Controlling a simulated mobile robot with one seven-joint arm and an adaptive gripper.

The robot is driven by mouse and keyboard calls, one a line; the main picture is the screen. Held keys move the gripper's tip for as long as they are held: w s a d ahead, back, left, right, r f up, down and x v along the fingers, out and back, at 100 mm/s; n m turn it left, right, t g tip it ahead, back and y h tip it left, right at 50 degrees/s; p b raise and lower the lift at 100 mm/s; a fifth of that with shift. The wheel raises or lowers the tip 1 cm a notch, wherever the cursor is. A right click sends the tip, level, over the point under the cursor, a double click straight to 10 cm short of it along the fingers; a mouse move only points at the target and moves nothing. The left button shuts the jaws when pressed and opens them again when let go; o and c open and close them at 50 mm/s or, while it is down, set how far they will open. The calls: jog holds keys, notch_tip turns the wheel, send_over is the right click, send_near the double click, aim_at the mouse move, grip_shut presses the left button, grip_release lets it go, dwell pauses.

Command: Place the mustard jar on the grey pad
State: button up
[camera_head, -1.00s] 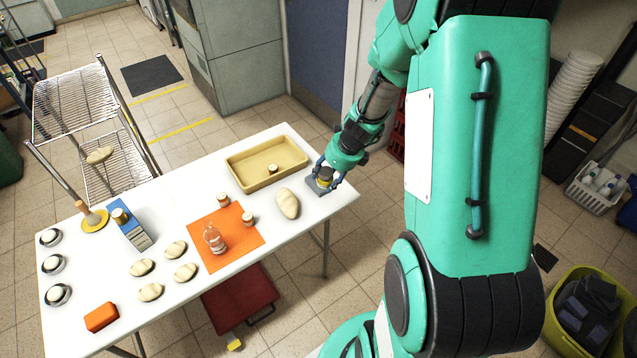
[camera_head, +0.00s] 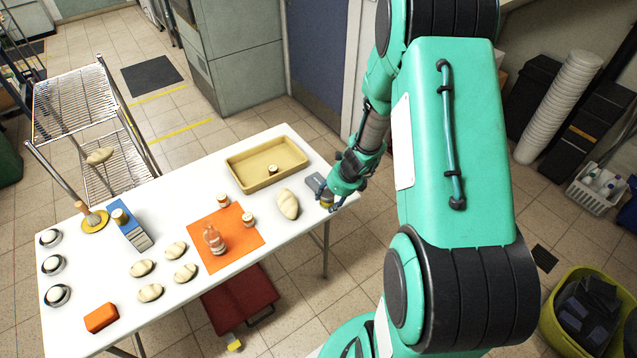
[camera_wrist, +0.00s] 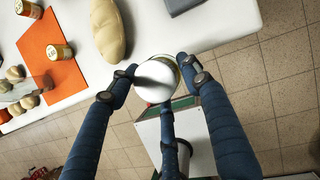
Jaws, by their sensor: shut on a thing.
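The mustard jar (camera_head: 326,205) is in my gripper (camera_head: 332,196) at the right end of the white table. In the wrist view its pale round lid (camera_wrist: 154,82) sits between the fingers of my gripper (camera_wrist: 157,70), which are shut on it. The jar overlaps the table's edge there, with floor behind part of it. The grey pad (camera_head: 315,182) lies on the table near that end, partly hidden by my gripper in the head view. Its bare corner shows at the top of the wrist view (camera_wrist: 184,5), apart from the jar.
A bread loaf (camera_head: 288,204) lies left of my gripper. A tan tray (camera_head: 240,178) holding a jar stands behind it.

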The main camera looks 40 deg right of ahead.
send_over(316, 181)
jog(key=s, duration=0.2)
jog(key=shift+w+d+f+b, duration=0.1)
jog(key=shift+d+f+b, duration=0.05)
jog(key=shift+f, duration=0.25)
jog(key=shift+w+d+f+b, duration=0.1)
jog(key=shift+f+b, duration=0.05)
jog(key=shift+f, duration=0.2)
jog(key=shift+f+b, duration=0.7)
jog(key=shift+f, duration=1.05)
jog(key=o, duration=1.3)
jog(key=shift+s+f, duration=0.1)
jog(key=shift+o, duration=0.2)
